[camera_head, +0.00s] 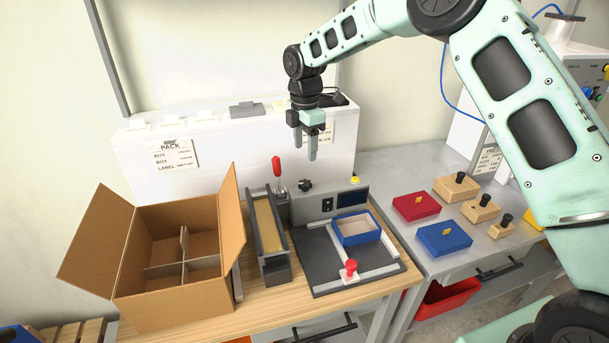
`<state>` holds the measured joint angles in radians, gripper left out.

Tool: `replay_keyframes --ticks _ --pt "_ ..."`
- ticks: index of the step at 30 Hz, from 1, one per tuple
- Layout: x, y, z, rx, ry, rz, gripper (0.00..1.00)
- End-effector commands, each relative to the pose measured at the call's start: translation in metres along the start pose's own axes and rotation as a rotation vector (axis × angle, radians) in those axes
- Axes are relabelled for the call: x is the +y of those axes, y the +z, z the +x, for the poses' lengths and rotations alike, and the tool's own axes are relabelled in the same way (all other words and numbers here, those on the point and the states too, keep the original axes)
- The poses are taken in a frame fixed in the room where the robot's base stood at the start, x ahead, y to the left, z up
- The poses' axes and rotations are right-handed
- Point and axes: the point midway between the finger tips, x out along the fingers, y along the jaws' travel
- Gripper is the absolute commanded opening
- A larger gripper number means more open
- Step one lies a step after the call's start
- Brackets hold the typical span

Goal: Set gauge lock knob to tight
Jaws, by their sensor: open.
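My gripper (305,150) hangs in the air with its fingers pointing down, open and empty. It is in front of the white cabinet and appears above the grey machine (306,209). A black star-shaped knob (305,185) is at the top of the machine, below my gripper. A red knob (350,267) stands at the front end of a pale rail on the dark plate (315,263). No label shows which is the gauge lock knob, and I cannot tell its setting. Nothing touches my gripper.
A blue tray (356,228) lies on the plate. A red-handled lever (277,170) rises beside the machine, near a narrow trough (279,266). An open cardboard box (171,302) stands left. Red and blue blocks and wooden knobbed blocks sit on the right table (381,170).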

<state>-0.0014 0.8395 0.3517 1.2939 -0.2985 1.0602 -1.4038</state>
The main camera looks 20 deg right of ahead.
Motion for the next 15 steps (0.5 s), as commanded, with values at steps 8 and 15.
replay_keyframes --ticks 8,15 --pt "-0.001 -0.001 0.056 0.000 -0.004 -0.001 0.55" --pt "0.000 -0.001 0.094 0.000 -0.001 0.000 0.55"
